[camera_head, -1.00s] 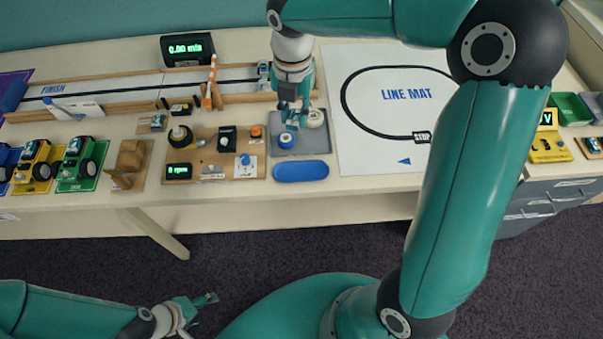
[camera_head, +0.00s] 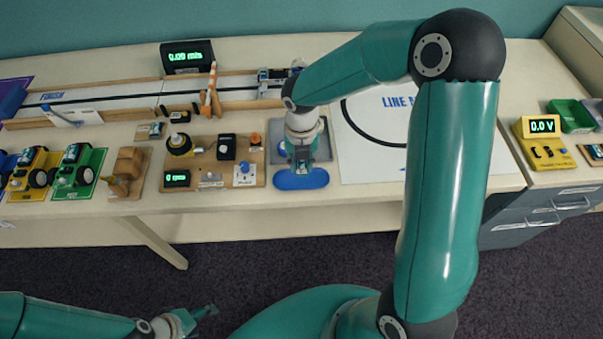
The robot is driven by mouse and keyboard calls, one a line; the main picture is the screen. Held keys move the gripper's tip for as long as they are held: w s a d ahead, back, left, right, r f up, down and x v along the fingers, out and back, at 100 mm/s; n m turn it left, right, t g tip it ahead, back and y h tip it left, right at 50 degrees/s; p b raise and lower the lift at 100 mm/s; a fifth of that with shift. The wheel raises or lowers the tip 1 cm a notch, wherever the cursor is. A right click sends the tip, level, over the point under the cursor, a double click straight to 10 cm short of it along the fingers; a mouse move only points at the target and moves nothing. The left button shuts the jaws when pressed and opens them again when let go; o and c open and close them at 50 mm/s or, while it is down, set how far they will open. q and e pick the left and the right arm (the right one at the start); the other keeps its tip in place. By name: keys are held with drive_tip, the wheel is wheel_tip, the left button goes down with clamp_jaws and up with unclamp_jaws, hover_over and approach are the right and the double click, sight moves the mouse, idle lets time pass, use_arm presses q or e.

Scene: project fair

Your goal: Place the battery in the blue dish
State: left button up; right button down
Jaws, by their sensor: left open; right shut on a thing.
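The blue dish (camera_head: 317,179) is a shallow rounded oblong at the table's front edge, beside the grey tray. My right gripper (camera_head: 300,167) points down just over the dish and covers part of it. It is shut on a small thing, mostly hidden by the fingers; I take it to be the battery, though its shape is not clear. I cannot tell whether it touches the dish. My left gripper (camera_head: 207,311) is open and empty, low in front of the table above the dark floor.
The grey tray (camera_head: 323,153) lies behind the dish, partly covered by my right arm. A wooden board (camera_head: 212,177) with a black switch and a display stands to the left. The white line mat (camera_head: 370,168) lies to the right. A yellow meter (camera_head: 547,150) stands far right.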

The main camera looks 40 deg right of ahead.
sight(301, 180)
drive_tip(key=shift+f, duration=2.5)
drive_tip(key=shift+f+b, duration=0.15)
drive_tip(key=shift+b, duration=0.2)
drive_tip(key=c, duration=0.9)
unclamp_jaws()
wheel_tip(301, 180, up, 12)
drive_tip(key=shift+r+p, duration=0.2)
drive_tip(key=shift+p, duration=0.45)
